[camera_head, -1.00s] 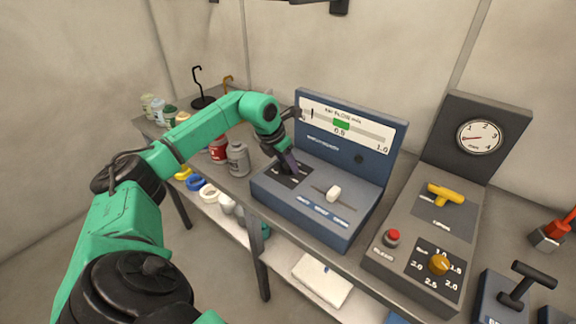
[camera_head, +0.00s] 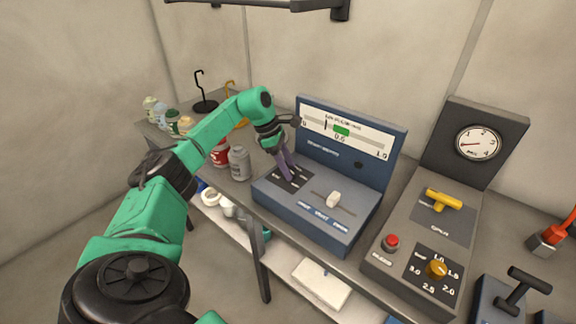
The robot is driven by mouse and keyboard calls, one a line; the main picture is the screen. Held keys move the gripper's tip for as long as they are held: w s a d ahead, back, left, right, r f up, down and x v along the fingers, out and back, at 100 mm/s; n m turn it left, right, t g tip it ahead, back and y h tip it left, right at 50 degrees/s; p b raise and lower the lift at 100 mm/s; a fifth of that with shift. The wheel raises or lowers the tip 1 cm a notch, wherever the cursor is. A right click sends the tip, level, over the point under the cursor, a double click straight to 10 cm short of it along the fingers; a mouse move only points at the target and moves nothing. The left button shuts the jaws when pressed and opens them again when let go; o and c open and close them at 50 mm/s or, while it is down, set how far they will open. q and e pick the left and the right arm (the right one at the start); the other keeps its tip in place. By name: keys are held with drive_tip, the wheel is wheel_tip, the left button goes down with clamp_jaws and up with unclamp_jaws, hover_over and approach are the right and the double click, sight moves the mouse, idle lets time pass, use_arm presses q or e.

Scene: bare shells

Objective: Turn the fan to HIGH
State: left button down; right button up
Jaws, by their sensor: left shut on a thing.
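A blue console (camera_head: 303,211) stands on the bench, with a white airflow gauge (camera_head: 372,143) on its upright back panel. The gauge has a green band, and its dark needle sits just left of that band. A black plate (camera_head: 302,180) with small white marks lies at the console's left. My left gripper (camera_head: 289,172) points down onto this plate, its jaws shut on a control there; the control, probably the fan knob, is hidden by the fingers. A white slider knob (camera_head: 333,199) sits in a slot to the right, clear of the gripper. My right gripper is not in view.
A grey console (camera_head: 392,270) to the right carries a yellow handle (camera_head: 443,199), a red button (camera_head: 391,242), an orange knob (camera_head: 437,268) and a round gauge (camera_head: 478,143). Bottles, including a grey one (camera_head: 239,162), stand left of the blue console. A lower shelf holds rolls.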

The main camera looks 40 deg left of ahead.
use_arm(q)
drive_tip(key=shift+w+r+m+g, duration=0.1)
drive_tip(key=shift+m+g, duration=0.3)
drive_tip(key=shift+m, duration=0.8)
drive_tip(key=shift+c, duration=1.5)
unclamp_jaws()
drive_tip(key=v, duration=1.4)
drive_tip(key=shift+a+p, duration=0.3)
drive_tip(key=shift+p, duration=0.15)
drive_tip(key=shift+w+r, duration=0.1)
